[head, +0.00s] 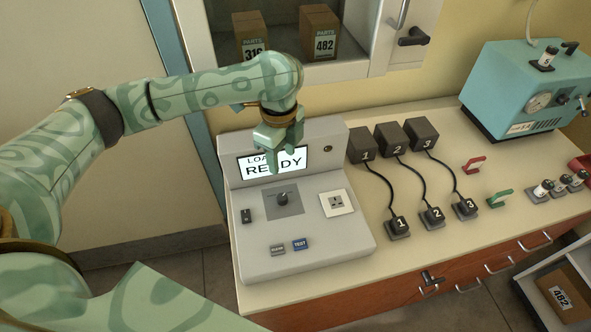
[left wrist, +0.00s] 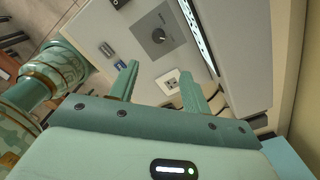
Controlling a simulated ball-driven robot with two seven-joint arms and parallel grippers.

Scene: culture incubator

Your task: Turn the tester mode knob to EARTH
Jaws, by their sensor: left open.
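The grey tester (head: 300,240) stands on the counter, its screen (head: 262,165) partly hidden by my gripper and reading "LOA..." and "READY". The dark round mode knob (head: 282,199) sits on a darker grey square plate below the screen. The knob also shows in the left wrist view (left wrist: 158,36), beyond the fingertips. Its position labels are too small to read. My left gripper (head: 275,165) is open and empty, in front of the screen and above the knob, apart from it. Its two fingers show in the left wrist view (left wrist: 158,76). My right gripper is not in view.
The tester also has a socket (head: 337,203), a small black switch (head: 246,216), a grey button (head: 277,250) and a blue TEST button (head: 300,244). Right of it are numbered black adapters (head: 392,137) with cables and plugs. A teal machine (head: 520,90) stands at the back right.

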